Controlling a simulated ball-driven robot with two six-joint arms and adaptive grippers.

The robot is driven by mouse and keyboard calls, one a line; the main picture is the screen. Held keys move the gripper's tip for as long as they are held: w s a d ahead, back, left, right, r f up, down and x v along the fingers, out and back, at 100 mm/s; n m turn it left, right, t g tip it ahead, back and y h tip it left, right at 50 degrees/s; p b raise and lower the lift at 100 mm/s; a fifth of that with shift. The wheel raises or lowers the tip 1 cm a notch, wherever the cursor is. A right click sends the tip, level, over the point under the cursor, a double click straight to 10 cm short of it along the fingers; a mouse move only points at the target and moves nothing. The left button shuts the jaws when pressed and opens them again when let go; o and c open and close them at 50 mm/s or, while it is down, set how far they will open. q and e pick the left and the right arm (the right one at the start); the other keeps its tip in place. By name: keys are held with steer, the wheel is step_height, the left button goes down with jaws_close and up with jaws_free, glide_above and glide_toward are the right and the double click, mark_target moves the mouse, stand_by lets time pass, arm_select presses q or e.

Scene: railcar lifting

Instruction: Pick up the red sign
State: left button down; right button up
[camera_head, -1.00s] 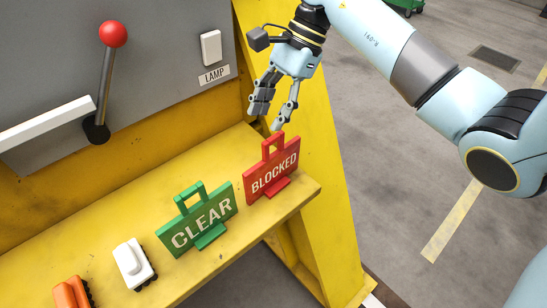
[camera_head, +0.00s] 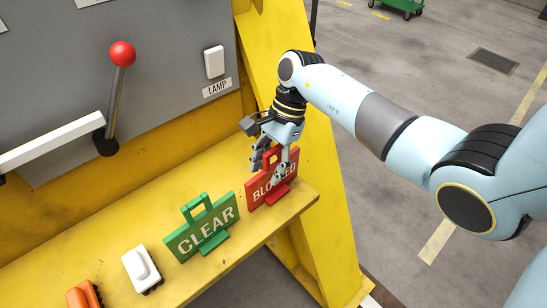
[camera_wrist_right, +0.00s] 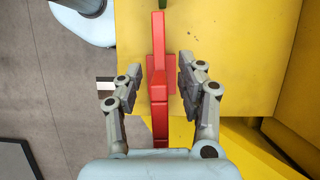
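The red BLOCKED sign (camera_head: 259,193) stands upright at the right end of the yellow shelf. My right gripper (camera_head: 269,172) is lowered over it and hides the middle of its lettering and part of its handle. In the right wrist view, the red sign (camera_wrist_right: 158,60) runs edge-on between the two fingers of my right gripper (camera_wrist_right: 160,85). The fingers are open, with a visible gap on each side of the sign. My left gripper is not in view.
A green CLEAR sign (camera_head: 202,229) stands to the left of the red one. A white toy railcar (camera_head: 141,268) and an orange one (camera_head: 84,295) are further left on the yellow shelf (camera_head: 180,190). A red-knobbed lever (camera_head: 118,85) and a LAMP switch (camera_head: 214,62) are on the grey panel behind.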

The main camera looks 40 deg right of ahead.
jaws_close()
steer(key=shift+r, duration=0.15)
stand_by(0.5)
